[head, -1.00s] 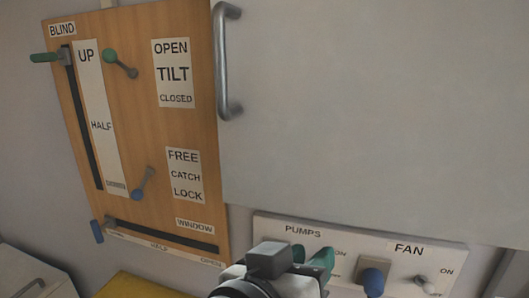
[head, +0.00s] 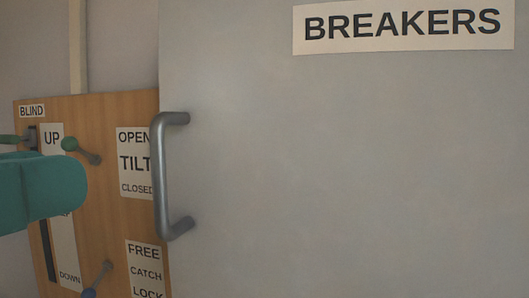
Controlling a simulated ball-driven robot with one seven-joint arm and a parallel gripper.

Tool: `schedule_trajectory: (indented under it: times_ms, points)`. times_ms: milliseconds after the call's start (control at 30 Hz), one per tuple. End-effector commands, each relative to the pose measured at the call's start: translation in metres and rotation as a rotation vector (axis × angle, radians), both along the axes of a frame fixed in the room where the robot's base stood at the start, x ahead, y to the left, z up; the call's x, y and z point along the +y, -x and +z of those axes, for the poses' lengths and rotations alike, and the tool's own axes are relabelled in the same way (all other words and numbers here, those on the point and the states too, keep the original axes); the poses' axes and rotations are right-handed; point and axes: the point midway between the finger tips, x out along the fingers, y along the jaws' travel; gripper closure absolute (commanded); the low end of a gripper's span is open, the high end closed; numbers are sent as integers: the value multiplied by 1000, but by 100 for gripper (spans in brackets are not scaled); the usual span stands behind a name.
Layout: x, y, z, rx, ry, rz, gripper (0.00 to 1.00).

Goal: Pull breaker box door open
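The breaker box door (head: 340,160) is a large flat grey panel filling the right and middle of the head view. It carries a white label reading BREAKERS (head: 402,26) near the top. Its handle (head: 163,175) is an upright metal bar at the door's left edge. The door looks closed. A teal finger of my gripper (head: 42,192) shows large at the left edge of the view, left of the handle and apart from it in the picture. The rest of my gripper is out of frame, so I cannot see whether it is open.
A wooden control board (head: 100,170) stands left of the door, with labels for BLIND, UP, OPEN, TILT, CLOSED, FREE, CATCH and LOCK. A green-knobbed lever (head: 70,144) sticks out from it, and another lever (head: 103,276) sits lower. The door's front looks clear.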

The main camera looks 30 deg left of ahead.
Motion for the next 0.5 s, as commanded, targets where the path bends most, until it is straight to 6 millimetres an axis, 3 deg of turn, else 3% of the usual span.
schedule_trajectory:
  times_ms: [300,500]
  points:
    - [2,-57,2,1,3,-2,69]
    - [3,-84,1,0,4,-2,69]
